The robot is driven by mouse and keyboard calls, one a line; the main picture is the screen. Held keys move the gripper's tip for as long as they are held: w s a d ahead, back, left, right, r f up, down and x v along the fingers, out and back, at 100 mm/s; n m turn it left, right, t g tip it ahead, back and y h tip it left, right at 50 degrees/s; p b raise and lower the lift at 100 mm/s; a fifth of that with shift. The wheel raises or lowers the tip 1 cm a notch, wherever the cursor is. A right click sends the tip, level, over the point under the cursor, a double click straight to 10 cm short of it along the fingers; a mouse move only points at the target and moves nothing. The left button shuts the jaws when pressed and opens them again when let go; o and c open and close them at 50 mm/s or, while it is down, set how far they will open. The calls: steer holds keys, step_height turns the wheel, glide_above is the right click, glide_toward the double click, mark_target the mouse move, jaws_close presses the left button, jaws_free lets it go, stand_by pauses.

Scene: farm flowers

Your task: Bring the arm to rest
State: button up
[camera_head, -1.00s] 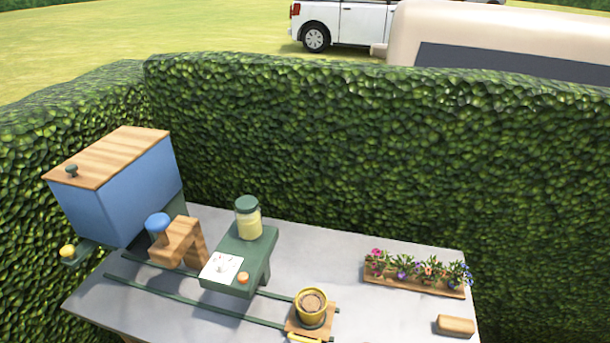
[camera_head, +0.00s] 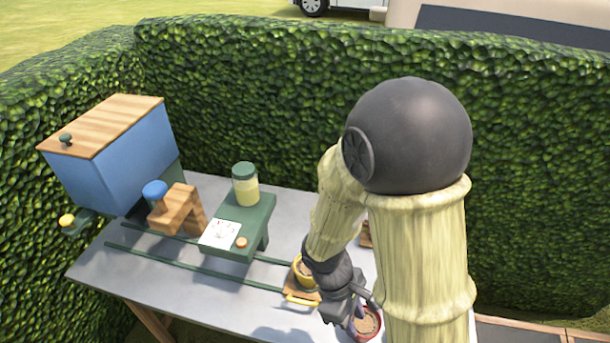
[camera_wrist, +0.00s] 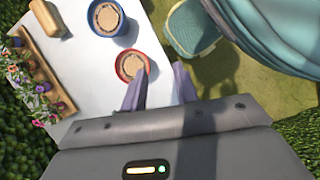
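My arm stands across the right of the head view, bent down over the table. My gripper (camera_head: 352,308) is low there, close beside a red pot (camera_head: 376,335) filled with soil. In the wrist view my gripper (camera_wrist: 160,88) is open, its two purple-grey fingers apart with nothing between them. The red pot (camera_wrist: 121,72) lies just past the tip of the left finger. I cannot tell whether they touch.
A blue pot (camera_wrist: 94,28) stands beyond the red one. A yellow pot (camera_head: 299,279) sits on the wooden cart on green rails. A flower tray (camera_wrist: 42,62) and wooden block (camera_wrist: 48,20) are left in the wrist view; a teal chair (camera_wrist: 192,28) is off the table.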

steer(key=w+d+r+m+t+y, duration=0.3)
steer(key=r+m, duration=0.5)
steer(key=m, duration=0.4)
steer(key=w+d+t, duration=0.1)
steer(key=w+d, duration=0.1)
steer(key=shift+w+d+r+t+y, duration=0.2)
steer(key=shift+w+t+y, duration=0.1)
steer(key=shift+t+y, duration=0.1)
